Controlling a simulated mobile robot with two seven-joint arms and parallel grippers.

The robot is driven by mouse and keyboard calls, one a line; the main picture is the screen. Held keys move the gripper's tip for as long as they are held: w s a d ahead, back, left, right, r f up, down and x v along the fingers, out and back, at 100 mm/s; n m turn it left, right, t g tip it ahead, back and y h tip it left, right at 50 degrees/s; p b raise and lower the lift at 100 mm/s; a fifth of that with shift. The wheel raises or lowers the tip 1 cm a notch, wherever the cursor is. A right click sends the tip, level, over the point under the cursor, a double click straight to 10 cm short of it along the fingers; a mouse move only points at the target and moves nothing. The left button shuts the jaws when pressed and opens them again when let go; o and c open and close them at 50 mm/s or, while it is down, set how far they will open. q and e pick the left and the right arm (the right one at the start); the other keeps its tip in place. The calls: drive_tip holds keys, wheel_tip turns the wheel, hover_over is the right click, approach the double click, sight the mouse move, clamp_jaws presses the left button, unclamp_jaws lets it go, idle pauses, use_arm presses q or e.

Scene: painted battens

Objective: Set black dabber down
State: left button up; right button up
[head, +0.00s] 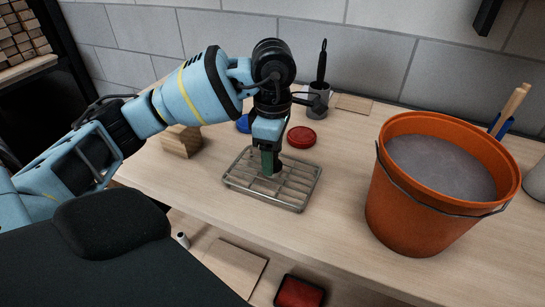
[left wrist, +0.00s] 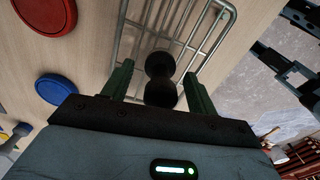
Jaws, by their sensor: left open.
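The black dabber (left wrist: 160,82) shows in the left wrist view as a dark shape with a narrowed middle, between my finger pads and over the wire rack (left wrist: 206,14). In the head view my left gripper (head: 269,164) points down over the rack (head: 300,197), low above its bars, and mostly hides the dabber. My left gripper also shows in the left wrist view (left wrist: 158,88). Its green fingers are apart, with visible gaps on both sides of the dabber. I cannot tell exactly how the dabber's base meets the bars. My right gripper is not in view.
An orange bucket (head: 405,215) of grey liquid stands to the right. A red lid (head: 301,137) and a blue lid (head: 243,124) lie behind the rack. A grey cup (head: 317,104) with a black-handled tool and a wooden block (head: 181,141) stand nearby. The front table strip is clear.

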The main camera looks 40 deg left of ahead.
use_arm(q)
wheel_tip(320, 180, up, 10)
drive_tip(key=shift+r+p, duration=0.15)
drive_tip(key=shift+p, duration=0.6)
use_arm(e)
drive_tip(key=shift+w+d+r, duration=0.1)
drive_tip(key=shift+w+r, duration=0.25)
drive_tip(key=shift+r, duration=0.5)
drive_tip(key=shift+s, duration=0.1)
